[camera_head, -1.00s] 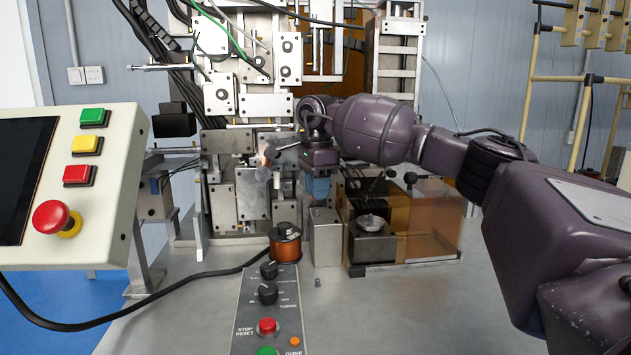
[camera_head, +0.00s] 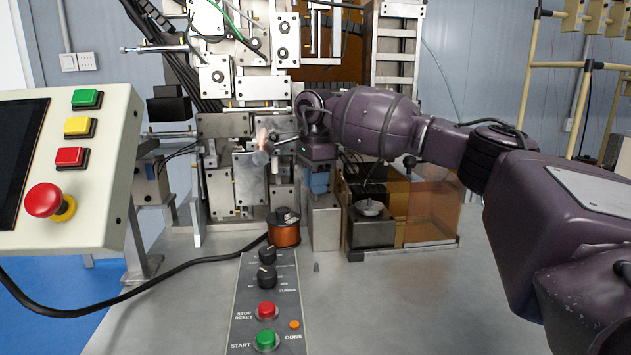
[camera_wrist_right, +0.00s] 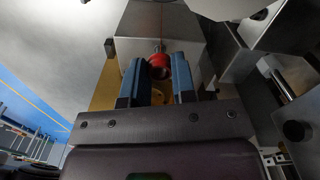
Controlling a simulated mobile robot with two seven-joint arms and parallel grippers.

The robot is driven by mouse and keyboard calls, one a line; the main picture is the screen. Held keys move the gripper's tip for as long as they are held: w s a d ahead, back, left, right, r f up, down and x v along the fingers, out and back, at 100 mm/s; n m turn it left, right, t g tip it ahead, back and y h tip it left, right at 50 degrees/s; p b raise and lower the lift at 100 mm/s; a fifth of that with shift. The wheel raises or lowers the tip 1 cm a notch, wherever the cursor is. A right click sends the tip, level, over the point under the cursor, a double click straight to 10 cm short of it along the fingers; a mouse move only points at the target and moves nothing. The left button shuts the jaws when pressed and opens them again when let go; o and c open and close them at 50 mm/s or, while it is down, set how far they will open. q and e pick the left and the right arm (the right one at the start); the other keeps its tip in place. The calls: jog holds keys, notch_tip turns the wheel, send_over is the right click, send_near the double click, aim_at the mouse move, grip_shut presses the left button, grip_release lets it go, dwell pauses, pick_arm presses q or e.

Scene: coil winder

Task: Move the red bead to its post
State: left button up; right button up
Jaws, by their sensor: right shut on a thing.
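The red bead (camera_wrist_right: 158,65) sits between the tips of my right gripper's blue fingers (camera_wrist_right: 157,80) in the right wrist view, and the gripper is shut on it. A thin wire line runs up from the bead. In the head view my right gripper (camera_head: 318,183) points down just above a grey metal block (camera_head: 322,226), and the bead is hidden there. I cannot make out the bead's post for certain. My left gripper is not in view.
A copper wire spool (camera_head: 284,232) stands left of the block. A dark fixture with a round top (camera_head: 369,212) and an amber clear cover (camera_head: 430,208) stand to the right. A button panel (camera_head: 240,325) lies in front. The winder frame rises behind. The front right table is clear.

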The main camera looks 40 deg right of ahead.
jog(key=shift+f, duration=0.95)
jog(key=o, duration=1)
jog(key=shift+r+p, duration=0.6)
jog(key=shift+r, duration=4.75)
